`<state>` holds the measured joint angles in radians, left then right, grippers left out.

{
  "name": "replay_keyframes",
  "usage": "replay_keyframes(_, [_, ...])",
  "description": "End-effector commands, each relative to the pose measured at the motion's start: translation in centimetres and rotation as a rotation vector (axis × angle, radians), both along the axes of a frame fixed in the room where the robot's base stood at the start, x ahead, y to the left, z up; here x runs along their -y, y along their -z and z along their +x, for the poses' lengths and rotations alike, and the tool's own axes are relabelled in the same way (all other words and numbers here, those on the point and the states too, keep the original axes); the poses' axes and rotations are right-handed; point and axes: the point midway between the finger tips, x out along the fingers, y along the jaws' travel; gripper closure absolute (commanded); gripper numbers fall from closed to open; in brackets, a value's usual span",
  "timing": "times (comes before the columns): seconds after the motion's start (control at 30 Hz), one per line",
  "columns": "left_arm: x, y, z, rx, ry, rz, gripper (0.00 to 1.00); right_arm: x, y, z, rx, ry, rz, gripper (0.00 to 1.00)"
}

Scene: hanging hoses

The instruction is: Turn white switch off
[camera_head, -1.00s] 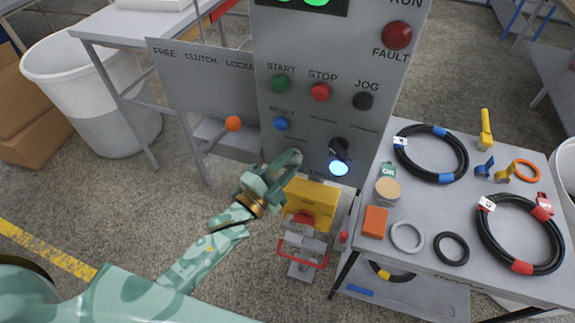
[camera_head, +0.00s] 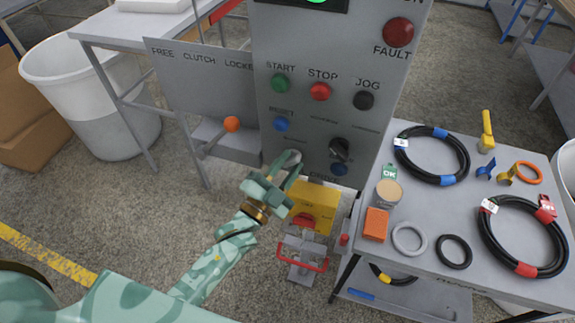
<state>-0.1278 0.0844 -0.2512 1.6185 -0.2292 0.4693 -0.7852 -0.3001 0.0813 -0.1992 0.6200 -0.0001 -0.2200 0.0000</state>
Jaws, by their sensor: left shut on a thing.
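The grey control panel (camera_head: 310,110) stands upright in the middle of the view. The white switch (camera_head: 291,156) is low on the panel's left side, below the blue button (camera_head: 282,124), and is partly hidden by my fingers. My left gripper (camera_head: 284,167) reaches up to it from below and is shut on it. A black rotary knob (camera_head: 339,149) sits to its right. The round blue lamp (camera_head: 339,169) under that knob is dark. My right gripper is not in view.
A yellow box (camera_head: 314,203) with a red part is just below the panel. An orange-tipped lever (camera_head: 232,124) stands at left. A grey table (camera_head: 470,285) with coiled hoses, rings and a can is at right. A white bin (camera_head: 95,95) stands at far left.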

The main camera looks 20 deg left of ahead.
Motion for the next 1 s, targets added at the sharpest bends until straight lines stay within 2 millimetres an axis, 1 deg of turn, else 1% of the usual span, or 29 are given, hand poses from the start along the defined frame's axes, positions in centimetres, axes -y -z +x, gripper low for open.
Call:
replay_keyframes(0.1, [0.0, 0.2, 0.0, -0.004, 0.000, 0.002, 0.95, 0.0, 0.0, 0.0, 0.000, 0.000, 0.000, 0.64])
replay_keyframes(0.13, [0.0, 0.2, 0.0, -0.004, 0.000, 0.002, 0.69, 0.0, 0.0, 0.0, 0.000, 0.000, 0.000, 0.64])
replay_keyframes(0.17, [0.0, 0.2, 0.0, -0.004, 0.000, 0.002, 0.65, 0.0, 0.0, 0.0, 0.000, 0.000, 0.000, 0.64])
replay_keyframes(0.43, [0.0, 0.1, -0.1, -0.001, 0.000, 0.003, 0.65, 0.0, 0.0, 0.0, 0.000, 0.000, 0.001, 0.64])
replay_keyframes(0.57, [-0.3, 0.4, -1.0, -0.003, 0.000, 0.003, 0.65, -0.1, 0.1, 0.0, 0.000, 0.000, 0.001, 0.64])
replay_keyframes(0.67, [-0.9, 1.0, -2.7, -0.005, 0.001, 0.004, 0.65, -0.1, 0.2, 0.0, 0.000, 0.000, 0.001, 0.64])
replay_keyframes(0.9, [-2.8, 2.9, -8.7, -0.007, 0.000, 0.003, 0.65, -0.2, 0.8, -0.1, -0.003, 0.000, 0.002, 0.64])
replay_keyframes(1.0, [-3.6, 3.6, -11.0, -0.007, 0.000, 0.003, 0.65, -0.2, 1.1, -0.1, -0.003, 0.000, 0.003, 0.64])
